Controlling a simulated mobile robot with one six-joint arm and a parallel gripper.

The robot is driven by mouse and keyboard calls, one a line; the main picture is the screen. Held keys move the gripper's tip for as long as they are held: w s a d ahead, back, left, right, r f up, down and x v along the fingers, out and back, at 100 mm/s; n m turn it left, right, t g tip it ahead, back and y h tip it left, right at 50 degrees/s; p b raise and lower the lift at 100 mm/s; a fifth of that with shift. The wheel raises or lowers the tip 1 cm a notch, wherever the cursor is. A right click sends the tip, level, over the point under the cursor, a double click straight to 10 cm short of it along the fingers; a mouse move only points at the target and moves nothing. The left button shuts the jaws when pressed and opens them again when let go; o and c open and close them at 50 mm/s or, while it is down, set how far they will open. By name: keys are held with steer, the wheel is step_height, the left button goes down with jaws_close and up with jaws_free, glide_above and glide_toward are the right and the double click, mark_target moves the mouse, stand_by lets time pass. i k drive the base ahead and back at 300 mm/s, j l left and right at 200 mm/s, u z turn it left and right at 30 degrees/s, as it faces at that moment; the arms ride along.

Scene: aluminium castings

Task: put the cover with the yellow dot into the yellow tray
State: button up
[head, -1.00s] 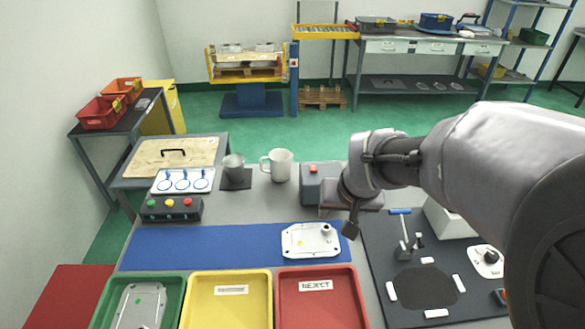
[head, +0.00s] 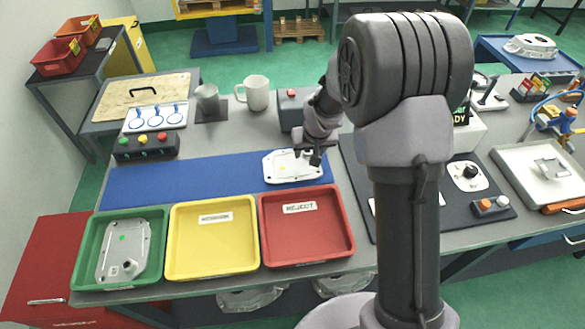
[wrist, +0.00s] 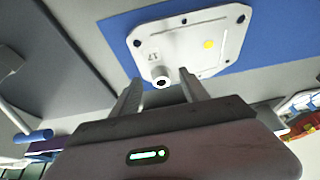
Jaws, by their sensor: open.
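The white cover with the yellow dot (head: 277,168) lies flat on the blue mat (head: 190,180). In the wrist view the cover (wrist: 195,50) shows its yellow dot, several corner holes and a round raised boss (wrist: 159,73). My gripper (head: 311,157) is at the cover's right end. In the wrist view my gripper (wrist: 160,80) is open, with the boss between its fingertips; I cannot tell whether they touch it. The yellow tray (head: 212,245) is empty and stands in front of the mat, left of the cover.
The green tray (head: 84,247) holds a cover with a green dot (head: 125,250). The red tray (head: 305,228) is empty, right of the yellow one. A grey box with a red button (head: 290,112) stands behind the cover. A mug (head: 257,95) and cup (head: 208,100) stand further back.

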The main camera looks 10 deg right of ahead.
mark_target(216, 240)
steer(key=k+j, duration=0.2)
steer(key=j, duration=0.15)
steer(key=k+j, duration=0.2)
steer(key=j, duration=0.15)
steer(key=k+j, duration=0.15)
steer(key=j, duration=0.2)
steer(key=k+j, duration=0.2)
steer(key=j, duration=0.15)
